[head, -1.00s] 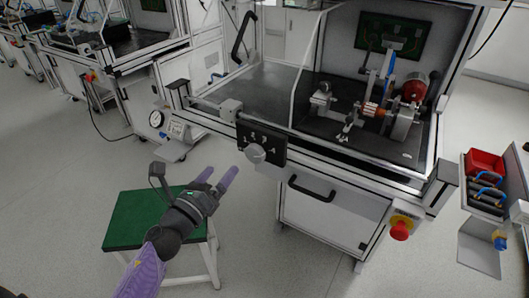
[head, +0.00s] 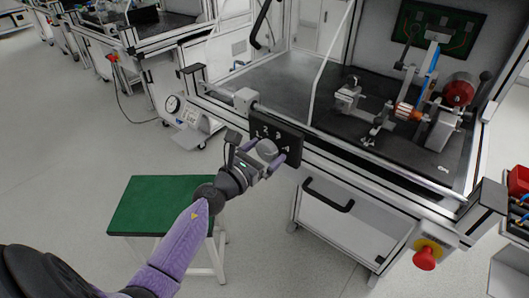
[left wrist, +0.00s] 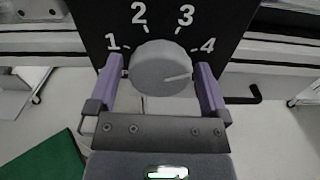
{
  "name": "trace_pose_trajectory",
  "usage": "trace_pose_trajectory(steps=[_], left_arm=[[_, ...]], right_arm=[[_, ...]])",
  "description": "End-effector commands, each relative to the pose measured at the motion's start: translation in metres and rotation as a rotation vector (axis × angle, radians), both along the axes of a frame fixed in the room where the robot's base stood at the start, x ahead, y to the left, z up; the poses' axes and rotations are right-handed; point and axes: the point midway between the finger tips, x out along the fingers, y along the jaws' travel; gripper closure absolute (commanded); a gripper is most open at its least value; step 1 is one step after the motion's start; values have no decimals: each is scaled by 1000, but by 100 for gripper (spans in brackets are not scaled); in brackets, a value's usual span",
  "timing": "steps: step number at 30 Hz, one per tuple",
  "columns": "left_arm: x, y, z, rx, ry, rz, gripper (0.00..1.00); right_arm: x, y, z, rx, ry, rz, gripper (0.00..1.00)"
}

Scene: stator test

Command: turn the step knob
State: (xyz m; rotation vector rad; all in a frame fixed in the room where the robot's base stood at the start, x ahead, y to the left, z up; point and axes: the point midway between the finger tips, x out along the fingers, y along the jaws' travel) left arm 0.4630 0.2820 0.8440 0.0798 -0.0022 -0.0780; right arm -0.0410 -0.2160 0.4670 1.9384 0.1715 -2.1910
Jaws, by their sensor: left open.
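The step knob (left wrist: 160,68) is a round grey knob on a black panel (left wrist: 88,12) with white numbers 1 to 4. Its thin pointer line points to the right, just below the 4. In the head view the knob (head: 267,149) sits on the panel (head: 290,133) at the front of the test bench. My left gripper (head: 264,154) is at the knob, its purple fingers open on either side. In the left wrist view the left gripper (left wrist: 160,85) has one finger left and one right of the knob, with a small gap showing at the left. My right gripper is not in view.
The bench (head: 270,80) holds a motor rig with a copper-coloured part (head: 405,110). A red emergency button (head: 425,257) is at the lower right. A green-topped stool (head: 165,203) stands below my left arm. A black drawer handle (head: 328,195) is below the panel.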

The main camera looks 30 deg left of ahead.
Motion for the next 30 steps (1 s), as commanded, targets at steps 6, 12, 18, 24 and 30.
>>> trace_pose_trajectory(steps=[6, 12, 18, 24, 30], left_arm=[[0, 0, 0, -1, 0, 0, 2], [0, 0, 0, -1, 0, 0, 44], [0, 0, 0, -1, 0, 0, 78], [0, 0, 0, -27, 2, 0, 78], [0, 0, 1, -125, 10, -1, 78]], right_arm=[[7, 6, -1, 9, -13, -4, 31], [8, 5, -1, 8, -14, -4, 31], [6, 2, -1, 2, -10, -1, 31], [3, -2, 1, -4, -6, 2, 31], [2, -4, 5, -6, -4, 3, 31]])
